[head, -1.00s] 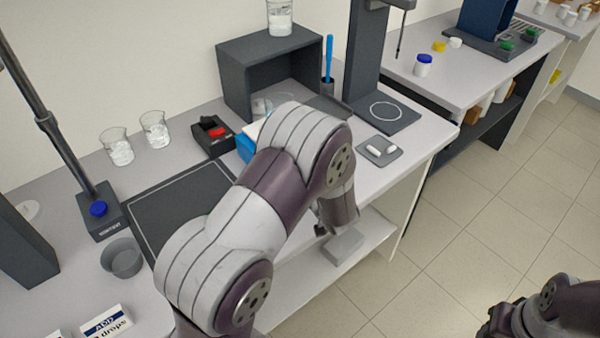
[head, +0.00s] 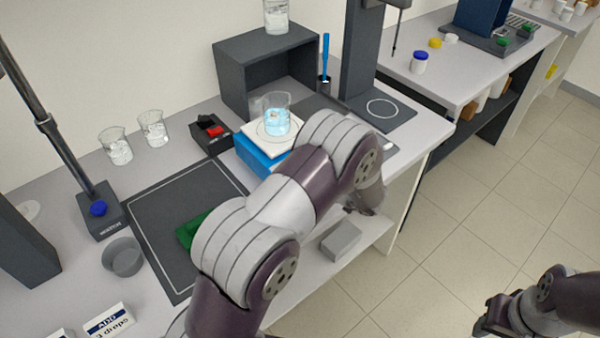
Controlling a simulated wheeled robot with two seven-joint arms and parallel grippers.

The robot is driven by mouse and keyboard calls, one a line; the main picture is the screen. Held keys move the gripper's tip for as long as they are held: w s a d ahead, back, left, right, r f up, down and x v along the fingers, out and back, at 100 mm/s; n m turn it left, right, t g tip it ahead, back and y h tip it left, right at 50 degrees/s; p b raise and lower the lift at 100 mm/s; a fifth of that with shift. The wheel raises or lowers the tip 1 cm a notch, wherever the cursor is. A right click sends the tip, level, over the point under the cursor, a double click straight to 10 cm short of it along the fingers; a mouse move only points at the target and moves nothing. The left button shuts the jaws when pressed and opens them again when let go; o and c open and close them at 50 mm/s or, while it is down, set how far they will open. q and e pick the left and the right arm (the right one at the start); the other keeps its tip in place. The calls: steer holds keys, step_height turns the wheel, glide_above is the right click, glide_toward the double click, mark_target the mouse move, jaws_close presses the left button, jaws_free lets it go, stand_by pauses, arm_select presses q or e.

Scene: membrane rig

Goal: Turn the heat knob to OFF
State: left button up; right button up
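A blue hotplate (head: 248,150) with a white top stands on the bench, with a beaker of light-blue liquid (head: 276,117) on it. No heat knob can be made out; my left arm covers the hotplate's front right part. My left gripper (head: 366,207) is past the bench's front edge, to the right of the hotplate and apart from it. It points down, and its fingers are too blurred to tell open from shut. My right gripper (head: 484,326) is low over the floor at the lower right, far from the bench; its fingers are unclear.
A black box with a red switch (head: 214,131) sits left of the hotplate. Two beakers (head: 117,148) stand further left. A blue knob (head: 98,209) tops a stand base. A green object (head: 190,232) lies on the dark mat (head: 165,205). A grey block (head: 341,240) sits on the lower shelf.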

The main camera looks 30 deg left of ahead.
arm_select(q)
steer(key=shift+r, duration=0.1)
stand_by(0.4)
steer(key=o, duration=1.1)
steer(key=b+v, duration=0.1)
steer(key=v, duration=1.1)
steer(key=shift+d+r+b, duration=0.1)
steer(key=shift+d+b, duration=0.15)
steer(key=shift+b, duration=0.05)
steer(key=shift+n, duration=0.3)
